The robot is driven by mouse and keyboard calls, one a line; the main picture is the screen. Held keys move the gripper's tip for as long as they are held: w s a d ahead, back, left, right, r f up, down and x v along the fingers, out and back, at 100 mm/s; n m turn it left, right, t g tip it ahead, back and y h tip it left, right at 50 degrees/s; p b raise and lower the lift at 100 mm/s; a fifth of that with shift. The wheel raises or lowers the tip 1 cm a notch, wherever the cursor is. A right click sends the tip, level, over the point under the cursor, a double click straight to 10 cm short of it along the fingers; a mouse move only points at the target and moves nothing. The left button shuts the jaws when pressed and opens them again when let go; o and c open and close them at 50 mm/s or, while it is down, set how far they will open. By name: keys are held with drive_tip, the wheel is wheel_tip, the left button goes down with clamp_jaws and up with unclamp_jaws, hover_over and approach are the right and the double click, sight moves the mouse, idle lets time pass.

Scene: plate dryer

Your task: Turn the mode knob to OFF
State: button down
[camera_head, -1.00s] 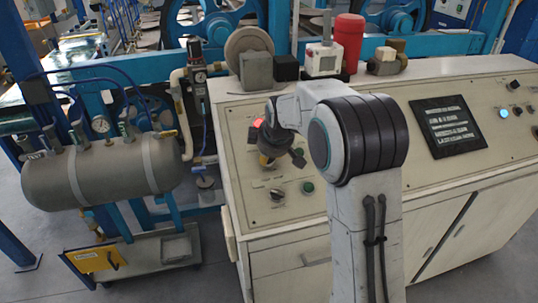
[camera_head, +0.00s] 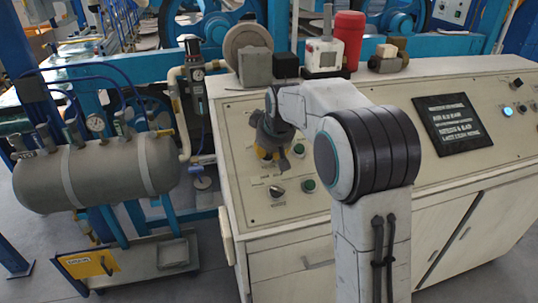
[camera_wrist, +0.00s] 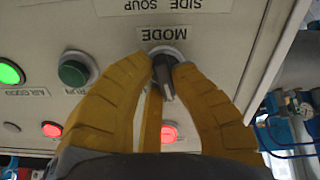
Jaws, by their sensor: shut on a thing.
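The mode knob (camera_wrist: 163,78) is dark with a pale round collar. It sits beside the MODE label (camera_wrist: 163,33), which reads upside down in the wrist view. Its grip slants slightly down and right there. My gripper (camera_wrist: 165,67) is shut on the knob, with a yellow finger at each side. In the head view my gripper (camera_head: 268,150) is at the left part of the control panel (camera_head: 250,205), and it hides the knob it holds. I see no OFF mark.
Another dark knob (camera_head: 277,190) and a green button (camera_head: 308,186) show below my gripper. A grey tank (camera_head: 95,175) stands left.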

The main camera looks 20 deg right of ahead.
drive_tip(key=shift+s+f+m, duration=0.2)
drive_tip(key=shift+f+m, duration=0.25)
drive_tip(key=shift+m, duration=0.65)
drive_tip(key=c, duration=1.1)
unclamp_jaws()
drive_tip(key=shift+w+r, duration=0.1)
drive_tip(key=shift+w, duration=0.05)
drive_tip(key=shift+o, duration=0.2)
drive_tip(key=shift+r, duration=0.1)
drive_tip(key=shift+r, duration=0.25)
drive_tip(key=v, duration=1.1)
drive_tip(key=shift+s+r, duration=0.2)
drive_tip(key=shift+r, duration=0.05)
